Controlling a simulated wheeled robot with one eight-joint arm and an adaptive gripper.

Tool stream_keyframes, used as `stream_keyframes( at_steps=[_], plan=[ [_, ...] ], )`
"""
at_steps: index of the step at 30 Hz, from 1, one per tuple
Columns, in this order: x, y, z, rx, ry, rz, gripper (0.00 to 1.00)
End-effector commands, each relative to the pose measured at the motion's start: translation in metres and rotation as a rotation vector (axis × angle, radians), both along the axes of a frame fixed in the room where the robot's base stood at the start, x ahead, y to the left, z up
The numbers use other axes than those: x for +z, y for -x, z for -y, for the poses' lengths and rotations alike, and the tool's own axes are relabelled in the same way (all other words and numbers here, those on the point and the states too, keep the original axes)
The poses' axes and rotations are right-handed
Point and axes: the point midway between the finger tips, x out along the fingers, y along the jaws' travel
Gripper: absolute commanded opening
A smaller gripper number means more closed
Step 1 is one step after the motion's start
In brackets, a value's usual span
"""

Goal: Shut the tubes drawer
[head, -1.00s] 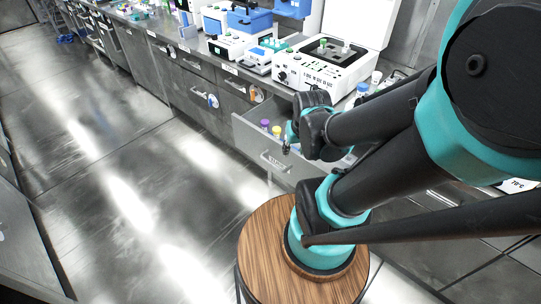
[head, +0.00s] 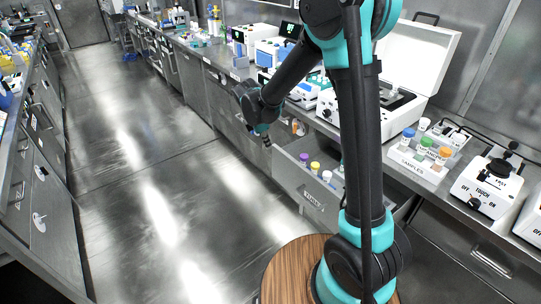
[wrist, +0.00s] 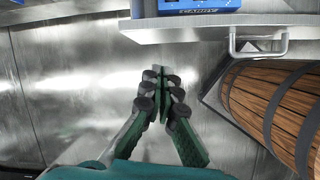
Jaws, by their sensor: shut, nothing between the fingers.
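The tubes drawer (head: 290,180) is pulled out from the counter at the centre of the head view, with a bar handle and label on its front. Tubes with purple, yellow and white caps (head: 315,167) stand inside it. My gripper (head: 266,142) is shut and empty, at the drawer's far left side in the head view. In the wrist view my gripper (wrist: 160,85) has its fingers together, over bare floor. A grey edge with a bar handle (wrist: 258,46) lies beyond the fingertips there, apart from them; it looks like a drawer front.
The countertop holds a white open-lidded machine (head: 375,110), a samples rack (head: 418,165) and a touch mixer (head: 486,188). The floor (head: 150,190) left of the drawer is clear. A blue labelled object (wrist: 190,6) shows at the wrist view's top.

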Motion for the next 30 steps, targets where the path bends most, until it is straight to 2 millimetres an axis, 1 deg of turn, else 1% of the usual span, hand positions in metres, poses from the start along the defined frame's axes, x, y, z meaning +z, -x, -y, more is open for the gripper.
stream_keyframes(
  at_steps=[1, 3, 6, 9, 14, 28, 30],
  plan=[
    [-0.005, -0.006, -0.016, 0.071, 0.030, -0.017, 0.00],
    [-0.011, -0.012, -0.031, 0.151, 0.063, -0.037, 0.00],
    [-0.015, -0.016, -0.044, 0.223, 0.097, -0.056, 0.00],
    [-0.019, -0.017, -0.049, 0.254, 0.110, -0.065, 0.00],
    [-0.032, -0.021, -0.044, 0.256, 0.111, -0.066, 0.00],
    [-0.114, -0.041, -0.018, 0.254, 0.110, -0.065, 0.00],
    [-0.110, -0.049, -0.007, 0.250, 0.109, -0.065, 0.00]
  ],
)
